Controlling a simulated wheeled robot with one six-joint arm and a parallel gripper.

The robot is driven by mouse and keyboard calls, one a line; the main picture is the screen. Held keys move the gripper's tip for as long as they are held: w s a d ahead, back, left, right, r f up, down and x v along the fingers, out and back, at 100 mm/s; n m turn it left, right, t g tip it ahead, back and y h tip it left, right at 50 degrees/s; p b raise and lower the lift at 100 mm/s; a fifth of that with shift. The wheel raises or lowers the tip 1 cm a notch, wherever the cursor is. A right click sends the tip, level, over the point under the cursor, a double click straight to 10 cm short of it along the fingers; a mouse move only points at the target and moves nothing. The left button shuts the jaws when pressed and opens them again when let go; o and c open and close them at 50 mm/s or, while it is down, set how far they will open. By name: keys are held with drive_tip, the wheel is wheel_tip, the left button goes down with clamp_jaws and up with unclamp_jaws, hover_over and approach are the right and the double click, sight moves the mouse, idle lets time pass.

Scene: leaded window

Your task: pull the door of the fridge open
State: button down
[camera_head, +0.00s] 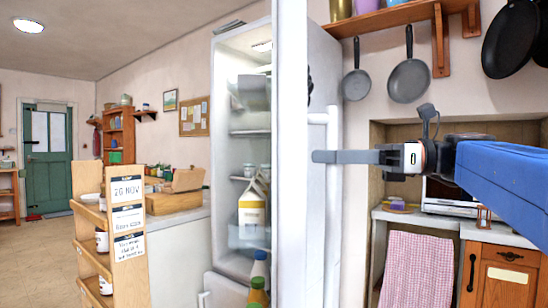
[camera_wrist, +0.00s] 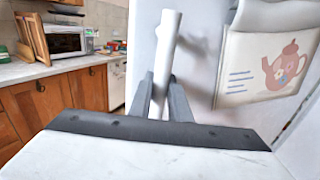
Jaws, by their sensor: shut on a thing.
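The fridge door (camera_head: 292,150) stands well open, seen nearly edge-on in the head view, and its outer face (camera_wrist: 205,60) shows in the wrist view. The white upright door handle (camera_head: 332,215) is on that outer face; in the wrist view the bar (camera_wrist: 166,45) runs down between my two fingers. My gripper (camera_head: 325,157) reaches in from the right and is shut on the handle; its fingers (camera_wrist: 160,100) also show in the wrist view.
A wooden shelf stand (camera_head: 130,240) with a date sign stands left of the fridge. Pans (camera_head: 409,80) hang on the wall at right, above a counter with a towel (camera_head: 417,270). A picture holder (camera_wrist: 265,65) is fixed to the door. Floor at far left is clear.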

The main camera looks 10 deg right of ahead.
drive_tip(key=shift+s+a, duration=0.1)
drive_tip(key=c, duration=1.9)
unclamp_jaws()
wheel_tip(320, 180, up, 10)
